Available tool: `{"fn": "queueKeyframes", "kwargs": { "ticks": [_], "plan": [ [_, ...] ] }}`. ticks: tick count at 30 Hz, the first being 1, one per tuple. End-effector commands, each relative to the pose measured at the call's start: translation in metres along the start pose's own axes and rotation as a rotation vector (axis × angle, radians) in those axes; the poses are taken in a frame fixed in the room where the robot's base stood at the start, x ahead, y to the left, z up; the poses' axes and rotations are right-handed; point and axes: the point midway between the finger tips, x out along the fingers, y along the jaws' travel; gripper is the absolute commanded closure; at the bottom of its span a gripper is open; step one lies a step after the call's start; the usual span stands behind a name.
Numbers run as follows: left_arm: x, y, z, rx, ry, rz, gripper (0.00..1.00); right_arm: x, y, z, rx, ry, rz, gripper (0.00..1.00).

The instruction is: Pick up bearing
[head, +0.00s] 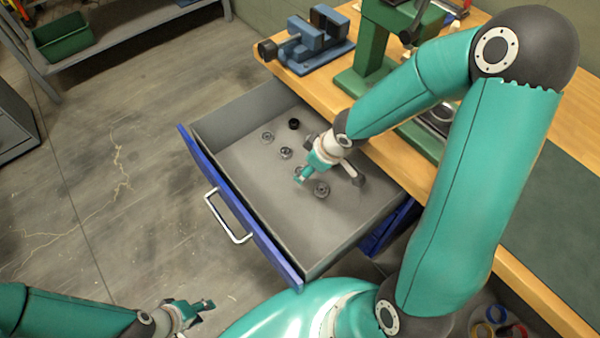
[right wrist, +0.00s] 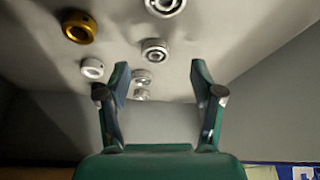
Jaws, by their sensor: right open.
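Several small ring-shaped parts, some clearly bearings, lie in the open drawer: a black one (head: 294,124), a grey one (head: 267,137), another grey one (head: 286,153) and one near the front (head: 321,189). My right gripper (right wrist: 160,69) is open and empty in the drawer, above the parts. In the right wrist view a silver bearing (right wrist: 155,50) shows just beyond the fingertips, and a smaller silver part (right wrist: 141,78) appears between the fingers. A gold ring (right wrist: 79,26) lies left of them. My left gripper (head: 203,309) is over the floor, away from the drawer; its jaw opening is unclear.
The grey drawer has a blue front (head: 240,208) with a metal handle (head: 228,218). A wooden bench (head: 375,140) carries a blue vise (head: 308,45) and a green press (head: 365,50). A green bin (head: 62,36) sits on a shelf; the floor left of the drawer is clear.

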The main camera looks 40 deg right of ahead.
Motion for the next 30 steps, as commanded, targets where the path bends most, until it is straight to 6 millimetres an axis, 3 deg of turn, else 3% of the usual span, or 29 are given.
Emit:
{"fn": "queueKeyframes", "kwargs": {
  "ticks": [9,19,30],
  "plan": [
    [0.027,-0.010,0.000,0.000,0.000,0.000,0.60,0.044,0.006,-0.002,-0.001,0.000,-0.001,0.34],
    [0.027,-0.010,0.000,0.000,0.001,0.000,0.60,0.046,0.006,-0.004,0.000,0.001,0.000,0.36],
    [0.027,-0.010,0.000,0.000,0.001,0.000,0.60,0.046,0.006,-0.004,0.000,0.000,0.000,0.97]
  ]
}}
